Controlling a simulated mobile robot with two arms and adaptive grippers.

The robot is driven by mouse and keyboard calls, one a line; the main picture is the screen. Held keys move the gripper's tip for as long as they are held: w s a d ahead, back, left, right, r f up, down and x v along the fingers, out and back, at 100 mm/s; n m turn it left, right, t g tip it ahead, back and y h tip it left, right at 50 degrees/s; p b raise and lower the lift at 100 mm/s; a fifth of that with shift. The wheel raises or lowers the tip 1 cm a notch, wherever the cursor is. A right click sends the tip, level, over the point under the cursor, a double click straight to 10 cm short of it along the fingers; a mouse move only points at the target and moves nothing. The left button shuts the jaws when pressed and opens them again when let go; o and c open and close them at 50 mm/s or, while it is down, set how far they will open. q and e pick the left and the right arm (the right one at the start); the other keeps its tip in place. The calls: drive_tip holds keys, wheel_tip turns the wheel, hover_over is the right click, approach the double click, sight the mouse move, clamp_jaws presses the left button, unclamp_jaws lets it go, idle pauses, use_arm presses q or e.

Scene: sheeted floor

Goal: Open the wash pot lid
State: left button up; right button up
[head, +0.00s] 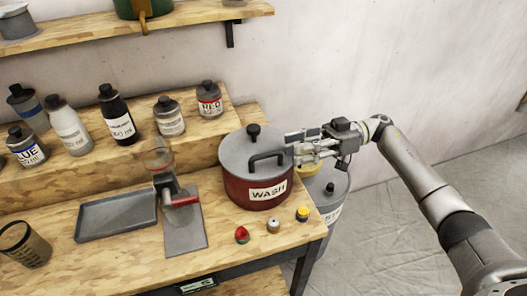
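The wash pot (240,187) is a dark red pot with a white WASH label, standing at the right end of the wooden workbench. Its grey lid (236,152) lies flat on top and looks closed. The lid has a black knob (254,132), and a dark bar handle (267,158) shows at its front right. My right gripper (291,143) comes in from the right, at the right edge of the lid. Its fingers look apart, with nothing seen between them; whether they touch the lid I cannot tell. My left gripper is not in view.
Several bottles (118,126) stand on a raised wooden step behind. A grey tray (118,216) and a red-handled stand (184,226) are left of the pot. Small caps (242,235) lie in front. A grey lidded drum (326,187) stands beyond the bench's right edge.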

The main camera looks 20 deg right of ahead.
sight(279, 153)
drive_tip(key=a+p, duration=0.1)
drive_tip(key=a, duration=0.2)
drive_tip(key=a+p, duration=0.1)
drive_tip(key=a, duration=0.3)
drive_tip(key=shift+s+a+r, duration=0.15)
drive_tip(key=shift+a, duration=0.1)
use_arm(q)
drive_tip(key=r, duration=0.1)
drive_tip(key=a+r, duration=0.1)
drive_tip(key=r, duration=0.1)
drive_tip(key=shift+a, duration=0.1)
use_arm(e)
drive_tip(key=shift+a, duration=0.35)
drive_tip(key=shift+c, duration=0.2)
clamp_jaws()
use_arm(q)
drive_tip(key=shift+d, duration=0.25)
